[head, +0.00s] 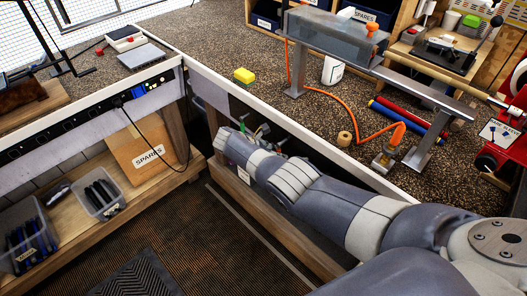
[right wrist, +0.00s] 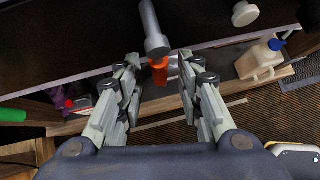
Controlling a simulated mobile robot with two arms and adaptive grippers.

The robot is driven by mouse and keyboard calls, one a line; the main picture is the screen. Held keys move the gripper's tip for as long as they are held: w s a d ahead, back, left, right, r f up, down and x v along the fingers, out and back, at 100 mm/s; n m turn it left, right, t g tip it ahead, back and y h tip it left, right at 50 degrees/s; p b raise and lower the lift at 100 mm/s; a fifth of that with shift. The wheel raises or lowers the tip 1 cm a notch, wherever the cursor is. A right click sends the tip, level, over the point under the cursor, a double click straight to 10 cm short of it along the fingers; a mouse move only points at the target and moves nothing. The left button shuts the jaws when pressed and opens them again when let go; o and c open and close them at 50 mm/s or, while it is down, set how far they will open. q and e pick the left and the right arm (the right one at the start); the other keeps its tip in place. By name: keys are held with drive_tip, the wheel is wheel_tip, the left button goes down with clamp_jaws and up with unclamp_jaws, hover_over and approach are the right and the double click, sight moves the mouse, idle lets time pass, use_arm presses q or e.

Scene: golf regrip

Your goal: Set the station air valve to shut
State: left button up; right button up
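In the right wrist view a grey metal rod (right wrist: 151,28) with an orange end (right wrist: 159,72) points down between my fingers; it looks like the air valve's handle, but its set position cannot be told. My right gripper (right wrist: 160,84) is open, one finger on each side of the orange end, with gaps and no clear contact. In the head view my right arm reaches from the lower right, and my right gripper (head: 262,137) is at the bench's front edge, partly hidden. The valve is not clearly visible there. My left gripper is not in view.
The bench's white front edge (head: 300,135) runs just beyond my right arm. A jug (right wrist: 260,61) stands right of my right gripper.

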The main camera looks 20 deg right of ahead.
drive_tip(key=v, duration=1.1)
drive_tip(key=shift+s+a+r, duration=0.1)
drive_tip(key=shift+r, duration=0.05)
drive_tip(key=s+a+f+m+y, duration=0.1)
drive_tip(key=s+f+m+y, duration=0.1)
drive_tip(key=s+f, duration=0.7)
drive_tip(key=s+f+m+y, duration=0.2)
drive_tip(key=s+f, duration=0.3)
drive_tip(key=f, duration=0.9)
drive_tip(key=s+a+f+m+y, duration=0.1)
drive_tip(key=s+f+m+y, duration=0.1)
drive_tip(key=s+f, duration=0.75)
drive_tip(key=s+f+m+y, duration=0.1)
drive_tip(key=s+f+m, duration=0.2)
drive_tip(key=s, duration=0.7)
drive_tip(key=s+d+f+m+y, duration=0.1)
drive_tip(key=s+f+m, duration=0.3)
drive_tip(key=s, duration=0.6)
drive_tip(key=s+d+f+m+y, duration=0.1)
drive_tip(key=s+f+m, duration=0.3)
drive_tip(key=s, duration=0.6)
wheel_tip(320, 180, down, 2)
drive_tip(key=shift+s+f, duration=0.1)
drive_tip(key=shift+s, duration=0.3)
